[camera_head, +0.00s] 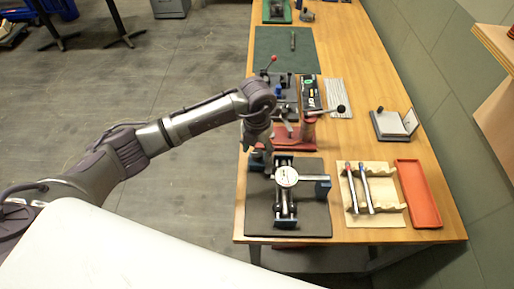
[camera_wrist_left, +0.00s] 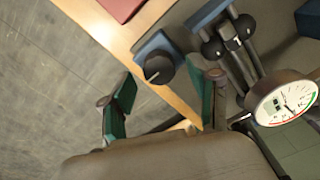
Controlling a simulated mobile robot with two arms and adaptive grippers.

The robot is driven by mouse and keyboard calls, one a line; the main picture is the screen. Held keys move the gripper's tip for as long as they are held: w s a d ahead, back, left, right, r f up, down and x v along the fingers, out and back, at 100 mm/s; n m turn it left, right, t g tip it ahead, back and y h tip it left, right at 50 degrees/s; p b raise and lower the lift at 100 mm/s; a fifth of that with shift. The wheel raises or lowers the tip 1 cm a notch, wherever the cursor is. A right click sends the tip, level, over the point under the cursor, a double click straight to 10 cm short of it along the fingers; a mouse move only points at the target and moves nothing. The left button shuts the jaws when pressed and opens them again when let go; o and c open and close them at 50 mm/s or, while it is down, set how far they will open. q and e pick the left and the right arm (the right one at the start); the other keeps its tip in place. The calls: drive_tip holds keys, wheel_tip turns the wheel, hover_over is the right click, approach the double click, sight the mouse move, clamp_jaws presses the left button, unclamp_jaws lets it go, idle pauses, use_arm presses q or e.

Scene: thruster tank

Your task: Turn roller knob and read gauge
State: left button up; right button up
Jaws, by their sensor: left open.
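The round white gauge (camera_head: 287,176) sits on a fixture with rollers (camera_head: 285,208) on a dark mat on the wooden bench. The gauge dial (camera_wrist_left: 286,102) shows at the right of the left wrist view, with a dark needle and a coloured rim. A black knob (camera_wrist_left: 158,68) on a blue block lies just beyond the fingers in that view. My left gripper (camera_head: 259,150) hangs above the mat's far left corner. In the wrist view its green-padded fingers (camera_wrist_left: 162,105) are apart with nothing between them. My right gripper does not show.
A pale wooden rack (camera_head: 375,218) with two pen-like tools and an orange tray (camera_head: 419,193) stand to the right. A red base with a lever (camera_head: 293,141) stands behind the fixture. The bench's left edge runs close beside the gripper.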

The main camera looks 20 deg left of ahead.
use_arm(q)
drive_tip(key=shift+f, duration=0.5)
drive_tip(key=c, duration=1.1)
drive_tip(key=shift+f+m+b, duration=0.1)
drive_tip(key=shift+m+b, duration=0.4)
drive_tip(key=shift+b, duration=0.2)
drive_tip(key=shift+c, duration=0.2)
drive_tip(key=m+b, duration=0.7)
drive_tip(key=b, duration=0.2)
drive_tip(key=m+b, duration=0.7)
drive_tip(key=b, duration=0.1)
drive_tip(key=shift+w+a+f+m+b, duration=0.1)
drive_tip(key=shift+w+m+b, duration=0.1)
drive_tip(key=shift+m+b, duration=0.2)
drive_tip(key=shift+r+m+b, duration=0.15)
drive_tip(key=shift+m+b, duration=0.75)
drive_tip(key=shift+m, duration=0.2)
drive_tip(key=shift+r+m+b, duration=0.1)
drive_tip(key=shift+m+b, duration=0.8)
drive_tip(key=shift+m, duration=0.2)
